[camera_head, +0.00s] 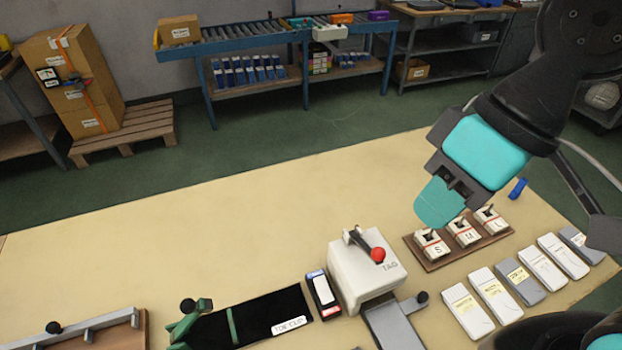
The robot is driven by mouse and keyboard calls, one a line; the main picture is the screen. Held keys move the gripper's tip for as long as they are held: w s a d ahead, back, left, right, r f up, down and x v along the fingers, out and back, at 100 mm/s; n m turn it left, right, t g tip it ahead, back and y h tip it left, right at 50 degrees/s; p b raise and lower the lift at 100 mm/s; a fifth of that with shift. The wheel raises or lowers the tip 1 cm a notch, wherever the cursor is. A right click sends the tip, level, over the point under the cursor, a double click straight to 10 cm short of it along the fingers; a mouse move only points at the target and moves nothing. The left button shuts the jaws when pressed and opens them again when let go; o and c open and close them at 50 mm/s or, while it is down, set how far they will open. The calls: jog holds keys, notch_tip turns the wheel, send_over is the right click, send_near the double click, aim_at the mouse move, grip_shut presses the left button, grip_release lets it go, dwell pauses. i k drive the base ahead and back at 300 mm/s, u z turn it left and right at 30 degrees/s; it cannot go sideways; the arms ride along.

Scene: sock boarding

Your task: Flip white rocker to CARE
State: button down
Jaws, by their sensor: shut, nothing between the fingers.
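A small upright-faced block with a white face, dark sides and coloured ends, which looks like the white rocker (323,292), sits on the table just left of the white TAG machine. Its lettering is too small to read, so I cannot tell which side reads CARE or which way it is tipped. My gripper (437,205), with teal fingers, is shut and empty. It appears above the table, up and right of the rocker and well apart from it, near the S block of the lever board.
The TAG machine (362,277) has a red-knobbed lever. A brown board (440,262) carries S, M and L lever blocks. Several white and grey labelled blocks (492,293) lie at right. A black mat (262,312) with a green clamp lies left. The table's left middle is clear.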

aim_at(321, 286)
jog(key=z, duration=0.75)
jog(key=k, duration=1.05)
jog(key=u, duration=1.3)
jog(key=i, duration=0.5)
jog(key=z, duration=0.1)
